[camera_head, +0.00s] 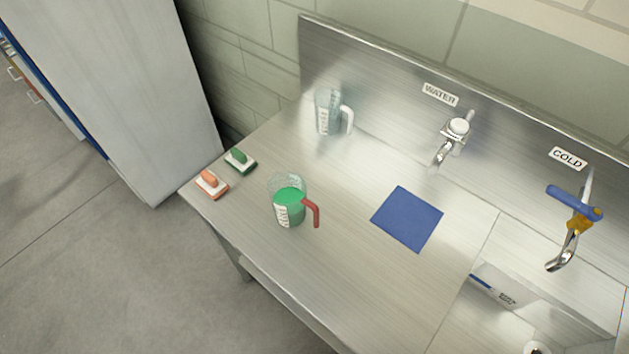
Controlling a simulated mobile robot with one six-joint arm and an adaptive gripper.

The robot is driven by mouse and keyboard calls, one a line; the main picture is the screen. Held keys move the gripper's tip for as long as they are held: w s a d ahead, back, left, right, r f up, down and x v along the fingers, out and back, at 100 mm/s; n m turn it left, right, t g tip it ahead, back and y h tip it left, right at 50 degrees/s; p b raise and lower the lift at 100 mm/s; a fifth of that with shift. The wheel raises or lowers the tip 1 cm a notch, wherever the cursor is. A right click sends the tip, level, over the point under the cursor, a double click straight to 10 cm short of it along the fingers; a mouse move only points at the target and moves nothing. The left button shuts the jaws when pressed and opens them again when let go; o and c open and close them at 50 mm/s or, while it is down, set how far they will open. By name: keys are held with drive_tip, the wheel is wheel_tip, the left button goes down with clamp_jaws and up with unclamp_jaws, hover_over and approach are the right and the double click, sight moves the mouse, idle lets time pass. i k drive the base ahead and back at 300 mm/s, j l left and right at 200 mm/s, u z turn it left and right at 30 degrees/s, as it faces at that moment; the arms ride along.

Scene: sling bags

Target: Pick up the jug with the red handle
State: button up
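The jug with the red handle (289,205) stands upright on the steel counter (330,270), left of the middle of the view. It is clear, with green contents and white markings on its side. Its red handle (313,211) points to the right. A second clear jug (326,112) with a white handle stands further back, near the steel backsplash. My gripper is not in view.
A WATER tap (455,134), a COLD tap (575,222) and a sink (500,325) are further right. A grey cabinet (135,90) stands left.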

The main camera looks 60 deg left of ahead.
sight(287, 191)
drive_tip(key=u, duration=2.5)
drive_tip(key=z, duration=3.6)
drive_tip(key=u, duration=3.6)
